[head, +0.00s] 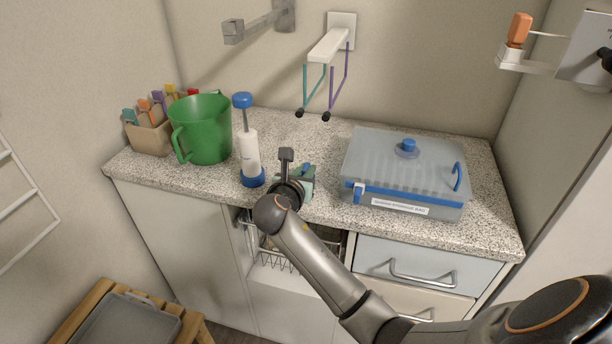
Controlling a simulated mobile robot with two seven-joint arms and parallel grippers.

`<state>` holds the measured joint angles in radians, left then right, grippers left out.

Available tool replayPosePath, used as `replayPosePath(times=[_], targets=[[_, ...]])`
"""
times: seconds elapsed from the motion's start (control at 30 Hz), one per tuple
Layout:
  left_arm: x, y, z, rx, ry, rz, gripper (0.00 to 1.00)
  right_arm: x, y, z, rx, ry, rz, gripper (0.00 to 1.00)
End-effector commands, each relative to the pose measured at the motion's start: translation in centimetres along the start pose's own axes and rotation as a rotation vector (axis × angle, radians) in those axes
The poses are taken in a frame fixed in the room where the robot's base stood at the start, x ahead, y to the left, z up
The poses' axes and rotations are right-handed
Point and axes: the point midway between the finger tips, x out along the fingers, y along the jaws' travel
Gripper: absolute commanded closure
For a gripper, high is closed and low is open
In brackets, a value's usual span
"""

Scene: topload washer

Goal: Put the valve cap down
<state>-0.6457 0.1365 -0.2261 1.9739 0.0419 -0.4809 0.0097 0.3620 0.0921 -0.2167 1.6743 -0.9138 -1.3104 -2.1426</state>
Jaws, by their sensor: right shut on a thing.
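My right gripper (290,165) is over the front edge of the counter, to the right of the white and blue hand pump (249,155). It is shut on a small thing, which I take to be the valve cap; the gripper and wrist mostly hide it. A small green block with a blue part (307,180) shows just right of the fingers; whether they touch it I cannot tell. My left gripper is out of view.
A green jug (205,130) and a box of coloured markers (150,137) stand at the left of the speckled counter (300,135). A white wall holder (330,45) with hanging loops projects above. A wire rack (275,259) shows in the opening below.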

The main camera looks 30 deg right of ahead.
Motion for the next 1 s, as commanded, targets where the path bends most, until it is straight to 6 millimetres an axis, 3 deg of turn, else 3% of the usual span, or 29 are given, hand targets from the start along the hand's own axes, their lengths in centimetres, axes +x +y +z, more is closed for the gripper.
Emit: replayPosePath(times=[0.03, 0.4, 0.43, 0.67, 1.0], targets=[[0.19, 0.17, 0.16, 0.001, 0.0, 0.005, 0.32, 0.2, 0.01, -0.69, 0.0, 0.001, 0.0, 1.0], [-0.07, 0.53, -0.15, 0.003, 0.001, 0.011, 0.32, 0.24, 0.0, -0.85, 0.0, 0.0, 0.0, 1.0], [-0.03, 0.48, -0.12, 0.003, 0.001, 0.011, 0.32, 0.25, 0.01, -0.88, 0.001, 0.0, 0.0, 0.84], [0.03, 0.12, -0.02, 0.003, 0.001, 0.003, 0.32, 0.25, 0.01, -0.87, 0.002, 0.0, 0.0, 0.59], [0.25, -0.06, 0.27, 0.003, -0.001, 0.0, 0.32, 0.14, 0.04, -0.58, 0.004, -0.001, 0.001, 0.57]])
